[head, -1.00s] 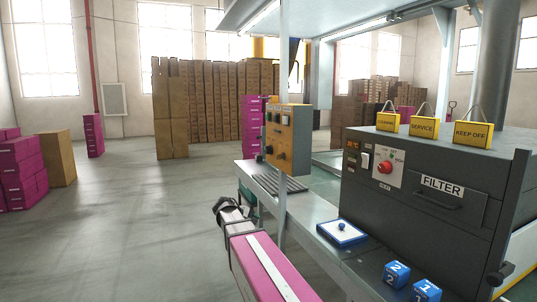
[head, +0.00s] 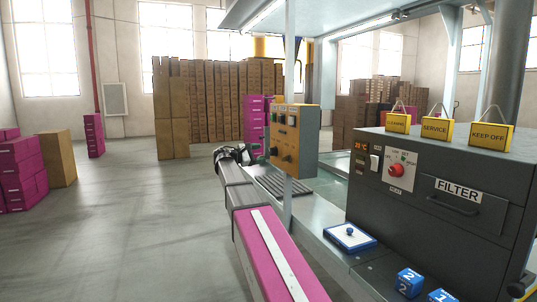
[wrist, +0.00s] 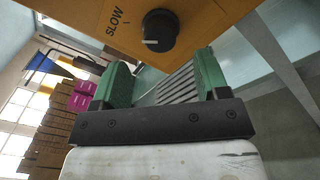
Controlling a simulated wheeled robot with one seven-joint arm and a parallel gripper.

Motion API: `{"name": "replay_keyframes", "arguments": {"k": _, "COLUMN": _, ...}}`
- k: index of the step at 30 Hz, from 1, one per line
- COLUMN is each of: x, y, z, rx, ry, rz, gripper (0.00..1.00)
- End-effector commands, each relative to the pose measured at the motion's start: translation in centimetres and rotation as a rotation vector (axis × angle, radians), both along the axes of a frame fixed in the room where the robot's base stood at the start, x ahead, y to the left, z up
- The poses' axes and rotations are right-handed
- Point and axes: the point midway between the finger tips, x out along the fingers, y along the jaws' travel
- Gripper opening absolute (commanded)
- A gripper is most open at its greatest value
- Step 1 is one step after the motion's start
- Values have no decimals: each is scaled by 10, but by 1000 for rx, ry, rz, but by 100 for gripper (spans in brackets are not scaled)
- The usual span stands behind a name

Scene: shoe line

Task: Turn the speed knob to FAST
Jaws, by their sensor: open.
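The speed knob (wrist: 160,30) is a round black knob on an orange-yellow panel. In the wrist view it is just beyond and between my fingertips, with a short white mark on its left side. The word SLOW (wrist: 115,22) is printed to its left; no FAST label shows. In the head view the panel (head: 283,127) is the face of a grey control box, with small dark knobs low on it. My gripper (wrist: 162,63) has two green fingers, spread apart and empty. It also shows small in the head view (head: 256,153), close beside the panel.
A grey post (head: 289,205) stands by the box. A dark grey machine (head: 425,215) with a different, red knob (head: 396,171) and a FILTER drawer is at right. A slatted conveyor (wrist: 178,88) lies beyond my fingers.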

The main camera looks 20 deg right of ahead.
Motion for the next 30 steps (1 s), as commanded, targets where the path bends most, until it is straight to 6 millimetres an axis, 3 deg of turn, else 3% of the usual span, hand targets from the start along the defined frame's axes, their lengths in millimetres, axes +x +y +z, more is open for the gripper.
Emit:
{"name": "replay_keyframes", "arguments": {"k": 3, "x": 3, "y": -22, "z": 0, "rx": 0, "ry": 0, "rz": -1, "gripper": 68}}
{"name": "replay_keyframes", "arguments": {"k": 9, "x": 7, "y": -45, "z": 0, "rx": 1, "ry": -1, "rz": -1, "gripper": 68}}
{"name": "replay_keyframes", "arguments": {"k": 22, "x": 8, "y": -53, "z": 0, "rx": 1, "ry": -1, "rz": 1, "gripper": 68}}
{"name": "replay_keyframes", "arguments": {"k": 23, "x": 8, "y": -53, "z": 0, "rx": 1, "ry": -1, "rz": 1, "gripper": 62}}
{"name": "replay_keyframes", "arguments": {"k": 27, "x": 7, "y": -53, "z": -1, "rx": 1, "ry": -1, "rz": 1, "gripper": 19}}
{"name": "replay_keyframes", "arguments": {"k": 30, "x": 7, "y": -53, "z": -1, "rx": 1, "ry": -1, "rz": 1, "gripper": 19}}
